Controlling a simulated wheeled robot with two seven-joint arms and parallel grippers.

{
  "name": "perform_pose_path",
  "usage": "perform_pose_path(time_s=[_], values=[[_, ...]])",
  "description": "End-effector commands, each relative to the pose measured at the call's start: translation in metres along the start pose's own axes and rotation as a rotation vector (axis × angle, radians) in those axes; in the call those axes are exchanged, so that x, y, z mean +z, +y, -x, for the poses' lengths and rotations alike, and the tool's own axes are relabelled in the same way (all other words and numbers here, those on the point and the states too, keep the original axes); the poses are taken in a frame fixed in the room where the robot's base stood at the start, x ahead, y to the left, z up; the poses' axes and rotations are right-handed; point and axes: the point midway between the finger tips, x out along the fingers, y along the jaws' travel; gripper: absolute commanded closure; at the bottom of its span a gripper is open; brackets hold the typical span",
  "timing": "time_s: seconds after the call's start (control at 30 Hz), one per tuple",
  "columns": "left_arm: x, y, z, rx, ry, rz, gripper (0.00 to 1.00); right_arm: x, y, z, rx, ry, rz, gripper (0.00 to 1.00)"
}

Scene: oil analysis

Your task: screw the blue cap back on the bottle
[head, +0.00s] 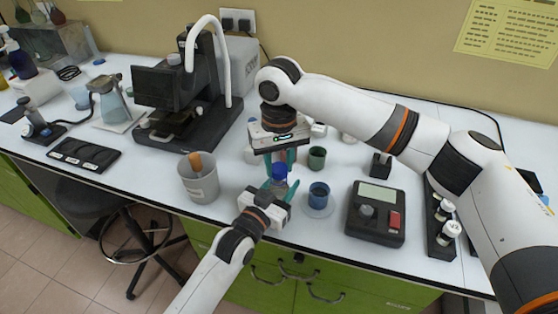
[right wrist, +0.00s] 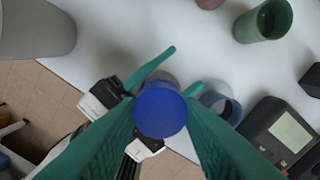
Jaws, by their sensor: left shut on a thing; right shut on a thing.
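The blue cap (head: 279,172) is near the front edge of the bench. In the right wrist view the cap (right wrist: 160,110) is seen from above, between the teal fingers. My right gripper (head: 280,160) points down and is shut on the cap. My left gripper (head: 276,188) reaches in from the front and is shut on the bottle (head: 277,183) right below the cap. The bottle is mostly hidden by the fingers and cap. I cannot tell whether the cap touches the bottle's neck or how far it is threaded.
A grey bin (head: 199,184) stands left of the grippers. A blue cup (head: 318,197) on a coaster is close on the right, with a green cup (head: 317,157) behind it. A dark meter (head: 375,215) sits further right. A black microscope-like device (head: 190,95) stands behind left.

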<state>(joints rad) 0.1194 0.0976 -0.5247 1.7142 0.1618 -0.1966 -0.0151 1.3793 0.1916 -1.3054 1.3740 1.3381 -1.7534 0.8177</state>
Motion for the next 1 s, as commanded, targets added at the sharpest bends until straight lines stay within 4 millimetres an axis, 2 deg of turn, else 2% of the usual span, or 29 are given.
perform_pose_path(time_s=[0.63,0.77,1.0], values=[[0.0002,0.0,0.0,0.0,0.0,0.0,1.0,0.0,0.0005,-0.0101,0.001,0.0,-0.041,0.87],[0.0001,0.0,0.0,0.0,0.0,0.0,1.0,-0.0003,0.0014,-0.0107,0.003,0.002,-0.227,0.87],[0.0001,-0.0001,0.0,0.0,0.0,0.0,1.0,-0.0003,0.0021,-0.0113,0.004,0.004,-0.748,0.87]])
